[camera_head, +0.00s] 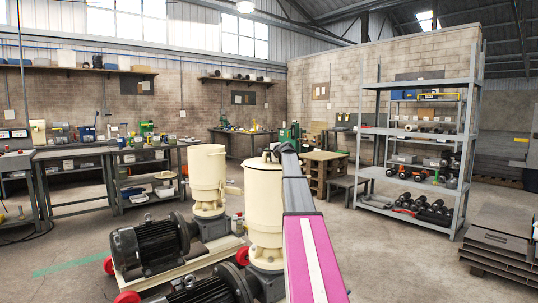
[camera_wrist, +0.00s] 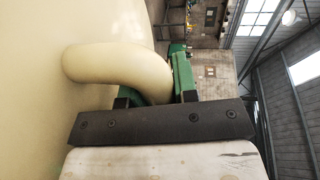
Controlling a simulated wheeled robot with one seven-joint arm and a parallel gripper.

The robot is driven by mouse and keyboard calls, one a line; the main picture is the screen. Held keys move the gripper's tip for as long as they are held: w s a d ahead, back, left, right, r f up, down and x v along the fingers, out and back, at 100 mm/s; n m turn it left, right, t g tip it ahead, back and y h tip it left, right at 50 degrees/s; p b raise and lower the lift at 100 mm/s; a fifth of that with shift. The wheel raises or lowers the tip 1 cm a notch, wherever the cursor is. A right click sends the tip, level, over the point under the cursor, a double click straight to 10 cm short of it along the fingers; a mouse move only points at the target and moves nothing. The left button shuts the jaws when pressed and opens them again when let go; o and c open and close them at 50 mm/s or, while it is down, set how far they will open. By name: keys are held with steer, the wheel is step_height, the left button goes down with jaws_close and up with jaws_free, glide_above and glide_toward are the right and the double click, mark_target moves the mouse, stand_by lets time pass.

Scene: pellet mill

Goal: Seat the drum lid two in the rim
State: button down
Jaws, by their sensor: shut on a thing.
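In the wrist view a cream drum lid (camera_wrist: 40,120) fills the left side, with a thick curved cream handle (camera_wrist: 105,62). My gripper (camera_wrist: 155,85) is shut on this handle, its green fingers on either side of it. In the head view my arm reaches to the top of the nearer cream drum (camera_head: 263,215), and my gripper (camera_head: 274,152) is small and dark there. The lid's top (camera_head: 259,163) seems to lie at the drum's upper edge. Whether it sits level in the rim cannot be told; the rim is hidden in the wrist view.
A second cream drum (camera_head: 208,180) stands behind to the left. Black motors (camera_head: 150,245) lie in front of the drums. A grey shelf rack (camera_head: 415,130) stands at right, with dark pallets (camera_head: 505,245) near it. Workbenches line the left wall.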

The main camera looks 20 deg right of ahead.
steer(key=shift+f, duration=0.4)
stand_by(0.7)
steer(key=shift+c, duration=1.3)
jaws_free()
steer(key=shift+f, duration=0.1)
steer(key=shift+s+f, duration=0.1)
steer(key=shift+s, duration=0.1)
steer(key=shift+c, duration=0.2)
steer(key=shift+s, duration=0.2)
steer(key=shift+w, duration=0.1)
steer(key=shift+o, duration=0.3)
steer(key=shift+w, duration=0.3)
steer(key=shift+s, duration=0.1)
